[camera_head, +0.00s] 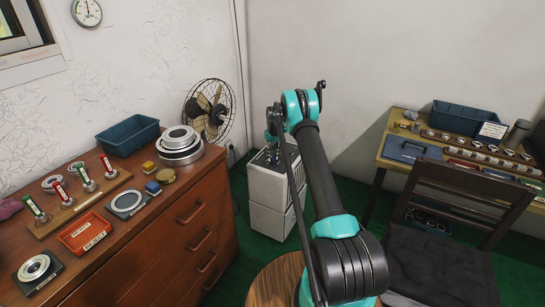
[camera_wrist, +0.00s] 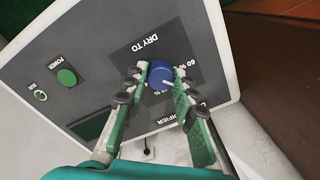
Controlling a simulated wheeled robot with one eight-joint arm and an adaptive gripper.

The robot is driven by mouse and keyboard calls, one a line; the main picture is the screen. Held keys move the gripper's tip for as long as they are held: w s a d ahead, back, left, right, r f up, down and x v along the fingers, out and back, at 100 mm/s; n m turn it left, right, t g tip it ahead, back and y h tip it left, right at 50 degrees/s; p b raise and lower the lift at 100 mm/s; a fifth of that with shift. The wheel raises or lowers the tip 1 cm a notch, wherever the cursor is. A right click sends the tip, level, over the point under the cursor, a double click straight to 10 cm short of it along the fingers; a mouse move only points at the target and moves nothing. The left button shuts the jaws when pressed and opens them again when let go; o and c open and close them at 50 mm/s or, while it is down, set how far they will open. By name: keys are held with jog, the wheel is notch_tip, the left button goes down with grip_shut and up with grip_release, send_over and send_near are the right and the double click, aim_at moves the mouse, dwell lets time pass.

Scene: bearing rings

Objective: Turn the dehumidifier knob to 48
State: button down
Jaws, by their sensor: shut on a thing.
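The dehumidifier (camera_head: 267,188) is a pale box standing on the floor in the corner. In the wrist view its grey top panel (camera_wrist: 90,35) appears upside down, with the words DRY TO and a blue round knob (camera_wrist: 160,72). My gripper (camera_wrist: 161,80) is shut on the knob, one finger on each side. A white pointer mark shows on the knob's lower part in this view. Some scale numbers, including 60, show beside the knob; others are hidden by the fingers or too small to read. In the head view my arm hides part of the panel.
A green POWER button (camera_wrist: 67,77) and a small green light (camera_wrist: 41,96) are on the panel. A fan (camera_head: 210,108) and wooden dresser (camera_head: 150,255) stand left of the dehumidifier. A dark chair (camera_head: 445,240) and a work table (camera_head: 400,155) stand right.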

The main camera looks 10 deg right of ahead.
aim_at(273, 157)
jog(key=m, duration=1.2)
jog(key=shift+m, duration=0.3)
dwell(0.4)
jog(key=c, duration=1.2)
grip_release()
jog(key=r, duration=1.2)
jog(key=shift+s+d, duration=0.2)
